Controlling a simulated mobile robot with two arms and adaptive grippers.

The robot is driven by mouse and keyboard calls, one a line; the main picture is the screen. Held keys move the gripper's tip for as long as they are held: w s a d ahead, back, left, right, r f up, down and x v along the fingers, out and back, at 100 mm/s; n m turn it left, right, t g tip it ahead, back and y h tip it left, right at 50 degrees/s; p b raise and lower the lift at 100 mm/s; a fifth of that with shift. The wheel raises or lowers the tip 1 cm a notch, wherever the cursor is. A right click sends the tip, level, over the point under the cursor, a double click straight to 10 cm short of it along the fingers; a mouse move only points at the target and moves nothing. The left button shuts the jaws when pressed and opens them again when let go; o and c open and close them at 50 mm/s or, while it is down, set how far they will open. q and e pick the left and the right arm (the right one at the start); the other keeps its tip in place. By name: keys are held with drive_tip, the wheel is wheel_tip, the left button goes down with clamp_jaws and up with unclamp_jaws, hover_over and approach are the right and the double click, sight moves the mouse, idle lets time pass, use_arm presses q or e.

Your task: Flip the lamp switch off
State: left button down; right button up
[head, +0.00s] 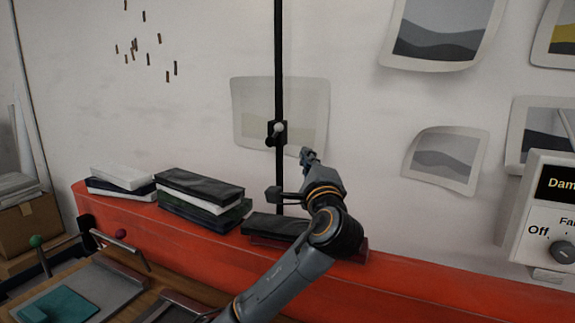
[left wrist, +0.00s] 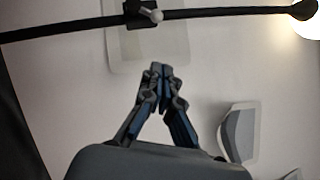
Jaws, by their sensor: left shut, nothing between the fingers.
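The lamp switch (head: 277,131) is a small black box with a pale round-ended lever on a thin black vertical pole (head: 279,60). In the left wrist view the switch (left wrist: 143,15) sits at the top, its lever pointing down and right in the picture. My left gripper (head: 305,152) is shut and empty, just right of and below the switch in the head view. Its closed fingertips show in the left wrist view (left wrist: 159,68), apart from the lever in that picture. The glowing lamp (left wrist: 308,20) shows at the top right corner there. My right gripper is out of view.
A red shelf (head: 420,292) runs below, holding stacks of dark and white boxes (head: 200,190). Pictures (head: 446,158) hang on the white wall. A control box with a knob (head: 548,215) is at the right edge. A wooden bench with trays (head: 95,290) is lower left.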

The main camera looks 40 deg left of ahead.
sight(275, 133)
use_arm(q)
wheel_tip(275, 133, down, 2)
drive_tip(key=shift+f+b, duration=0.1)
drive_tip(key=shift+b, duration=0.25)
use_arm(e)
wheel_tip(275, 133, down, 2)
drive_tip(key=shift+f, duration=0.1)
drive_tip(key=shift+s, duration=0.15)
use_arm(q)
drive_tip(key=shift+a, duration=0.1)
drive_tip(key=s+a+r+p+x, duration=0.1)
drive_tip(key=p+x, duration=0.3)
drive_tip(key=x, duration=0.8)
drive_tip(key=shift+s+a, duration=0.35)
drive_tip(key=shift+a, duration=0.1)
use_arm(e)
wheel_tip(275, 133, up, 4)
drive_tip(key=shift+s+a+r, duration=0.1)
